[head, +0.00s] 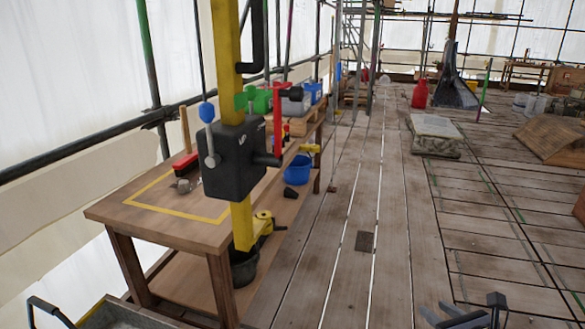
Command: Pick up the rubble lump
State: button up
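I cannot make out the rubble lump for certain. A small dark lump (290,193) lies on the lower shelf of the wooden bench, beside a blue bucket. A small grey object (183,185) lies on the bench top inside a yellow outline; its material is too small to tell. My gripper (470,316) shows only in part at the bottom right edge, above the plank floor and well apart from both objects.
The wooden bench (150,222) stands at left, with a yellow post (241,222) carrying a black lever box (232,160) in front. A metal-rimmed container (120,318) is at bottom left. A blue bucket (298,172) sits below the bench top. The plank floor (385,200) is mostly clear.

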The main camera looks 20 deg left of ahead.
aim_at(184, 185)
jog(key=i+u, duration=0.15)
jog(key=i, duration=0.7)
jog(key=i+u, duration=0.2)
jog(key=i, duration=0.6)
jog(key=i+u, duration=0.4)
jog(key=i+l+u, duration=0.1)
jog(key=i+u, duration=0.3)
jog(key=i+l+u, duration=0.35)
jog(key=i+j+u, duration=0.1)
jog(key=u, duration=0.3)
jog(key=i+u, duration=0.55)
jog(key=u, duration=0.3)
jog(key=i+l+u, duration=0.15)
jog(key=u, duration=0.25)
jog(key=i, duration=0.1)
